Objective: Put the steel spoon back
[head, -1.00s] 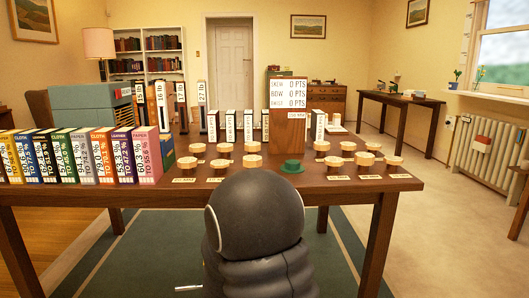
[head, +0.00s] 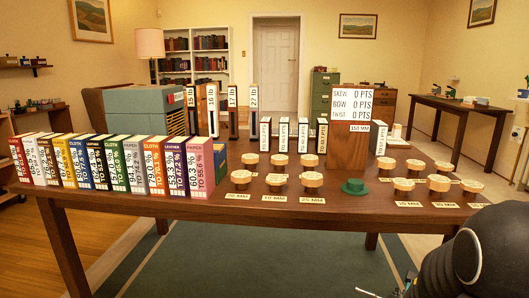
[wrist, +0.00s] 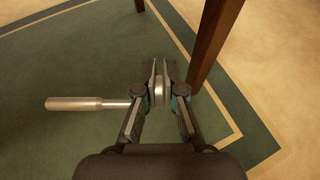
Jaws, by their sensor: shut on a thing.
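My gripper (wrist: 160,72) is shut on a steel piece between its fingers in the wrist view. A steel handle (wrist: 75,103) sticks out to the left from behind the left finger, and I take both for the steel spoon. The spoon's handle end also shows small at the bottom of the head view (head: 366,293). The gripper holds it over the green carpet, beside a dark wooden table leg (wrist: 212,40). The middle of the spoon is hidden by the finger. The gripper's fingers do not show clearly in the head view, where my dark arm fills the lower right.
A long wooden table (head: 290,215) carries a row of labelled books (head: 110,165), several round wooden pieces, a green hat-like piece (head: 354,187) and a score board (head: 351,104). A side table (head: 455,103) stands at the right. Carpet in front of the table is clear.

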